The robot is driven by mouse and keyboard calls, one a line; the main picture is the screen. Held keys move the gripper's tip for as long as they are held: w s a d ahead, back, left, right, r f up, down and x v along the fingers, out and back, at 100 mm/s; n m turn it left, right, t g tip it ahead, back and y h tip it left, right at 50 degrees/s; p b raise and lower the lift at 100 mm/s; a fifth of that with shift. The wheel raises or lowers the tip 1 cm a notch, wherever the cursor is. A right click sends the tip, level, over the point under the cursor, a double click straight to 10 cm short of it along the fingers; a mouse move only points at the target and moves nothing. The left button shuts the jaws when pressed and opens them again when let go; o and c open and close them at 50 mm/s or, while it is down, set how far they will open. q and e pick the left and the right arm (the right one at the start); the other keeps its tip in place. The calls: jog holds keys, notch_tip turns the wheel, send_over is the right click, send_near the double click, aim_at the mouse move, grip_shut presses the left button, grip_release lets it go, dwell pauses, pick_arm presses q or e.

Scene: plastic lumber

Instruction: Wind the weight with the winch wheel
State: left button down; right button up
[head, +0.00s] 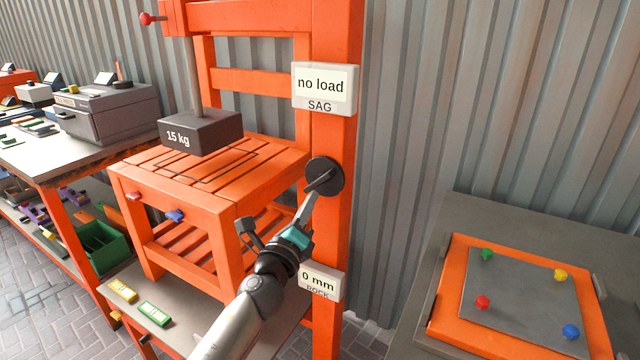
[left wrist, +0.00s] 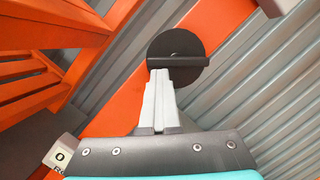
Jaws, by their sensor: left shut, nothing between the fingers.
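The winch wheel (head: 324,177) is a dark disc with a raised bar across it, on the orange upright post. It also shows in the left wrist view (left wrist: 190,48). My left gripper (head: 308,203) is shut and empty, its fingertips right at the wheel's bar; I cannot tell whether they touch it. In the left wrist view the closed fingers (left wrist: 158,88) end at the bar's left part. The dark 15 kg weight (head: 201,132) hangs from a rod above the slatted orange stool (head: 270,158). My right gripper does not show.
A sign (head: 324,88) reads "no load, SAG" and a lower one (head: 320,283) reads "0 mm, ROCK". A grey table with an orange-framed panel (head: 445,290) stands at right. A workbench (head: 60,155) with a grey machine is at left. Corrugated wall lies behind.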

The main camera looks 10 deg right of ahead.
aim_at(311, 176)
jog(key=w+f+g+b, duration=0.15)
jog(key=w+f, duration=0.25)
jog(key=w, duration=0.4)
pick_arm(q)
jog(key=m+h+b, duration=0.1)
jog(key=m, duration=0.3)
jog(key=w+a+m+h+b, duration=0.1)
jog(key=m+b, duration=0.1)
jog(key=m, duration=0.2)
jog(key=w+a+m+g+h+b, duration=0.1)
jog(key=m, duration=0.4)
jog(key=shift+w+r+h+b, duration=0.25)
jog(key=shift+r+h+b, duration=0.1)
jog(key=shift+h, duration=0.05)
jog(key=shift+r+m, duration=0.25)
jog(key=shift+m, duration=0.05)
jog(key=shift+r, duration=0.1)
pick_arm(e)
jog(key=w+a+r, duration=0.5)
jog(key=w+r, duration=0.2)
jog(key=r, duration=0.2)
pick_arm(q)
jog(key=shift+d, duration=0.1)
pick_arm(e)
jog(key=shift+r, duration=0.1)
pick_arm(q)
jog(key=shift+r+m, duration=0.1)
jog(key=shift+m, duration=0.2)
